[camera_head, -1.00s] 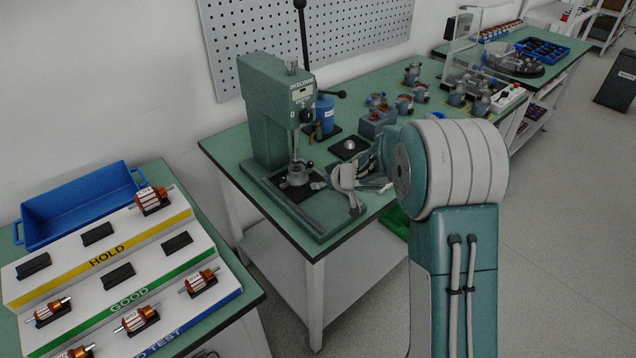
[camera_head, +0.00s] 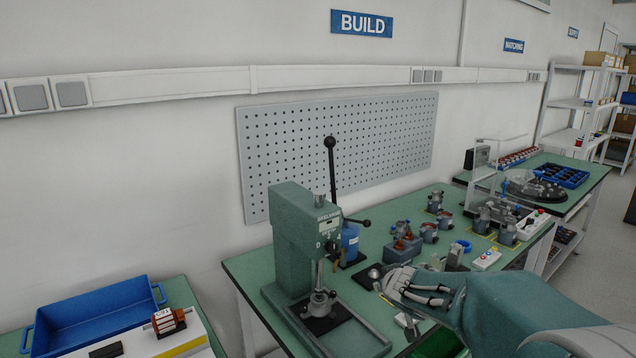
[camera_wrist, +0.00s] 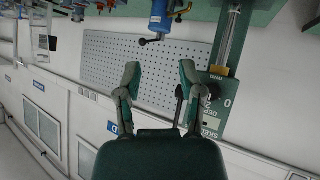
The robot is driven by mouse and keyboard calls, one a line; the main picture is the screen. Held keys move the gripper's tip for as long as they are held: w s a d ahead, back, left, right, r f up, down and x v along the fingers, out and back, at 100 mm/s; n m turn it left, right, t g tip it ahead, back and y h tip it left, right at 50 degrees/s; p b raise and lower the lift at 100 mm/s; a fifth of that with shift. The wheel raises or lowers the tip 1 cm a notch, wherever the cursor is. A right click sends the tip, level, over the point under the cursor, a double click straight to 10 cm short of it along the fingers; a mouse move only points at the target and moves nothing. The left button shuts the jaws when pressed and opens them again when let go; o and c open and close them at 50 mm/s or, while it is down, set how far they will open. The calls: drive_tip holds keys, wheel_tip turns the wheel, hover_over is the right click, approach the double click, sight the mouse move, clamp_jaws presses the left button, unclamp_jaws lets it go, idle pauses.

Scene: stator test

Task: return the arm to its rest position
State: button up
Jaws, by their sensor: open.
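My arm reaches in from the lower right in the head view, over the front of the green-topped bench (camera_head: 243,268). My gripper (camera_head: 385,286) is at its end, to the right of the green arbor press (camera_head: 300,240). In the wrist view my gripper (camera_wrist: 158,76) shows its two fingers spread apart with nothing between them. The press body (camera_wrist: 222,110) is right of the fingers there, and the picture looks upside down. I cannot tell the exact distance between the gripper and the press.
A pegboard (camera_head: 340,145) hangs behind the bench. A blue bin (camera_head: 95,315) and a rotor (camera_head: 168,321) on a rack are at the lower left. Open floor (camera_head: 590,255) lies to the right.

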drive_tip(key=s+d+r+m+g+h, duration=0.1)
drive_tip(key=s+d+r+m+h, duration=0.15)
drive_tip(key=s, duration=0.55)
drive_tip(key=s+d+r+m+g+h, duration=0.1)
drive_tip(key=s+d+r, duration=0.15)
drive_tip(key=s, duration=0.55)
drive_tip(key=s+a+f+g+y, duration=0.1)
drive_tip(key=s+a, duration=0.1)
drive_tip(key=s, duration=0.6)
drive_tip(key=s+a+f+g+y, duration=0.1)
drive_tip(key=s+a+g+y, duration=0.1)
drive_tip(key=s, duration=0.7)
drive_tip(key=shift+a, duration=0.5)
